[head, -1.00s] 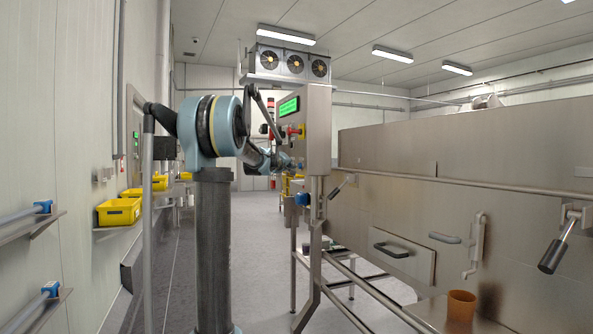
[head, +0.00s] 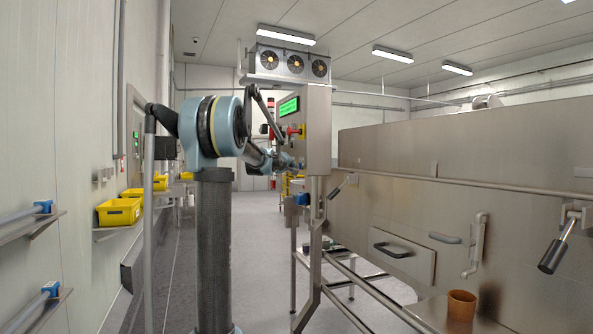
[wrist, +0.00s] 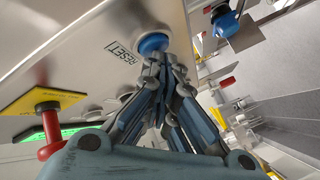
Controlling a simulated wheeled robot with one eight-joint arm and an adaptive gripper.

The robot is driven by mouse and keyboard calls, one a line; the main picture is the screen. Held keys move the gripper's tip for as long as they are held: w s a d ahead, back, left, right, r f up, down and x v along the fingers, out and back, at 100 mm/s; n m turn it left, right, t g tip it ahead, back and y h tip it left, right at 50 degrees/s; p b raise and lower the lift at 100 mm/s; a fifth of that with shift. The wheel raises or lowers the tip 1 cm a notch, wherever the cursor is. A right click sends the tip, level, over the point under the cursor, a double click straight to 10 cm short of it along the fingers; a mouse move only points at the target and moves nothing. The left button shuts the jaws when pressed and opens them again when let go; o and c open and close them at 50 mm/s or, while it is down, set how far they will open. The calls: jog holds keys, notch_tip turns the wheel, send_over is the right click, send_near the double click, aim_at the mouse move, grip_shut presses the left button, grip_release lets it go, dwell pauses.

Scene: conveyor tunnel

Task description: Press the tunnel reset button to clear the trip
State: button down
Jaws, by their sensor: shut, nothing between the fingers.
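The control box (head: 319,130) stands on a post left of the steel tunnel, with a lit green screen (head: 289,107) whose text is too small to read. In the wrist view, the blue reset button (wrist: 153,43) sits on the panel (wrist: 95,60) beside the printed RESET label (wrist: 121,53). My gripper (wrist: 160,62) is shut and empty, its fingertips right at the blue button's near edge; I cannot tell whether they touch or press it. In the head view, my gripper (head: 291,162) is small at the panel's lower face, and the reset button cannot be made out.
A red emergency-stop knob (wrist: 50,125) on a yellow plate (wrist: 42,101) sticks out close to my gripper's side. The steel tunnel (head: 400,215) with handles stands at right. An orange cup (head: 461,305) is on a ledge. Yellow bins (head: 119,212) line the left wall.

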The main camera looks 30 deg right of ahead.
jog(key=shift+d, duration=0.15)
dwell(0.5)
jog(key=shift+w+a, duration=0.2)
jog(key=shift+a, duration=0.75)
jog(key=shift+a, duration=0.1)
jog(key=a, duration=0.2)
jog(key=w+a, duration=0.1)
jog(key=a, duration=0.1)
jog(key=shift+a, duration=0.3)
dwell(0.5)
